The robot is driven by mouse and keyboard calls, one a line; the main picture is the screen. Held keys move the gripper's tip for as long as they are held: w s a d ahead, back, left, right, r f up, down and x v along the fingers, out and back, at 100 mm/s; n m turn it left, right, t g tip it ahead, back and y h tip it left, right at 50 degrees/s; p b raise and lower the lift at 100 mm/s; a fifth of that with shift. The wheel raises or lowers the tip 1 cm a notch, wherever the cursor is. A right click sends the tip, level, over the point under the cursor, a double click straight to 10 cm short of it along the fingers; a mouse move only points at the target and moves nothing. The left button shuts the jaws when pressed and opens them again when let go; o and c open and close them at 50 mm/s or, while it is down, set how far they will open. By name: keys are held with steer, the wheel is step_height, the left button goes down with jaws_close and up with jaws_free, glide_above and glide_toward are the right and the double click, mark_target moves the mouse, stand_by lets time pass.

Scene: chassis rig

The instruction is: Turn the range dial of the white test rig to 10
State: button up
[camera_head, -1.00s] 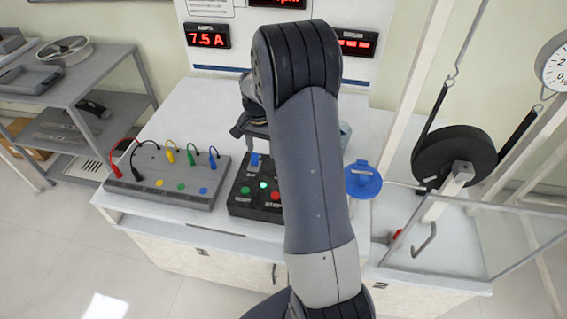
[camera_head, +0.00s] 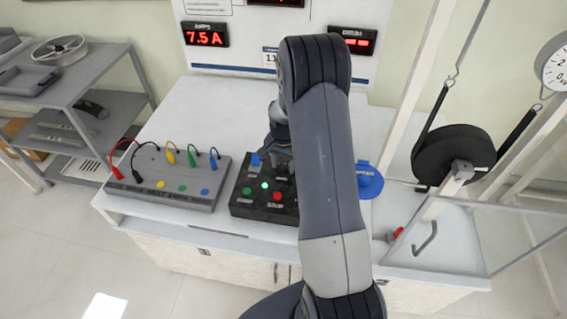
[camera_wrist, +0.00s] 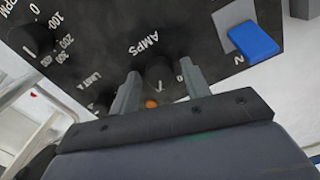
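The white test rig's upright panel (camera_head: 228,60) stands at the back in the head view, with a red display (camera_head: 206,35) reading 7.5 A. A black control box (camera_head: 246,206) sits on the bench. In the wrist view its face has a black AMPS dial (camera_wrist: 160,72), a second dial (camera_wrist: 38,40) with a scale including 0, 100, 200 and 300, and a LIMIT A dial (camera_wrist: 100,100). No dial marked range is readable. My gripper (camera_wrist: 158,80) is open, its fingers on either side of the AMPS dial, apparently with gaps. My arm hides part of the box in the head view.
A blue rocker switch (camera_wrist: 252,42) is right of the AMPS dial. A grey terminal box (camera_head: 165,192) with coloured leads stands left of the black box. A blue round object (camera_head: 368,182) lies to the right.

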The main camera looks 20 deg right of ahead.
steer(key=c, duration=0.8)
steer(key=shift+n, duration=0.3)
steer(key=shift+f+n+b, duration=0.1)
steer(key=shift+n+b, duration=1.1)
steer(key=shift+b, duration=0.05)
steer(key=n+b, duration=0.1)
steer(key=n, duration=0.1)
steer(key=shift+n, duration=0.4)
steer(key=n+b, duration=0.2)
steer(key=n, duration=0.4)
steer(key=shift+b, duration=0.3)
steer(key=o, duration=1)
